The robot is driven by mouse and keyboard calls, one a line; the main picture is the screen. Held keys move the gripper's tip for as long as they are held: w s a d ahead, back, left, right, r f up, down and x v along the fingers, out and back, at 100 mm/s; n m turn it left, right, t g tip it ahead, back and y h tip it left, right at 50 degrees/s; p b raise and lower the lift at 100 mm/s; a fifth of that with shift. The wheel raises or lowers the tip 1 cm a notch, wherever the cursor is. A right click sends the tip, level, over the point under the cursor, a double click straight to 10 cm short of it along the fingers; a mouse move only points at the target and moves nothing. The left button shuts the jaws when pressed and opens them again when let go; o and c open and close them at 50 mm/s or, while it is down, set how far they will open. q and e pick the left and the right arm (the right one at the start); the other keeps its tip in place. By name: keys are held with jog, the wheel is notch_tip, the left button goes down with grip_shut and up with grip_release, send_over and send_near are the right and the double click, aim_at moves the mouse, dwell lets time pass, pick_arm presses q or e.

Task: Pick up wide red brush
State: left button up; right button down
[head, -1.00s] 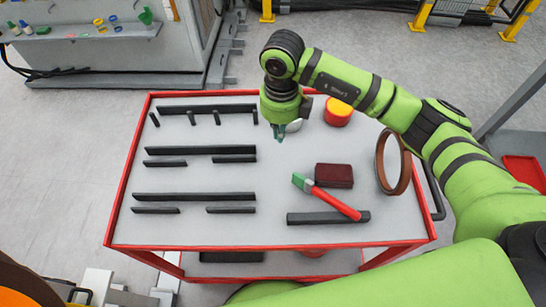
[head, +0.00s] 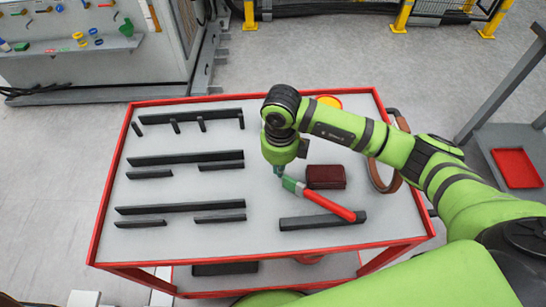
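A brush with a red handle (head: 330,205) and a green end (head: 293,186) lies aslant on the grey table top, its handle reaching toward the lower right over a dark bar. My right gripper (head: 280,172) points down at the upper left of the green end. Its fingertips are small and partly hidden under the wrist. I cannot tell whether they touch the brush or how far apart they are. My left gripper is not in view.
The red-rimmed table (head: 150,265) carries several black bars on its left half. A dark red block (head: 326,176) lies close beside the brush. A brown ring (head: 381,178) stands to the right, partly behind my arm. A yellow-topped item (head: 329,101) is at the back.

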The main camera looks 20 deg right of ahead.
aim_at(295, 181)
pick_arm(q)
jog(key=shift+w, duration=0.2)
pick_arm(e)
jog(key=shift+w+f, duration=0.1)
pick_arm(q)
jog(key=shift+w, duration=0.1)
pick_arm(e)
jog(key=shift+s+d, duration=0.25)
jog(key=shift+s, duration=0.15)
jog(key=s, duration=0.1)
jog(key=s+d, duration=0.2)
jog(key=s, duration=0.1)
jog(key=shift+d+b, duration=0.1)
jog(key=shift+b, duration=0.2)
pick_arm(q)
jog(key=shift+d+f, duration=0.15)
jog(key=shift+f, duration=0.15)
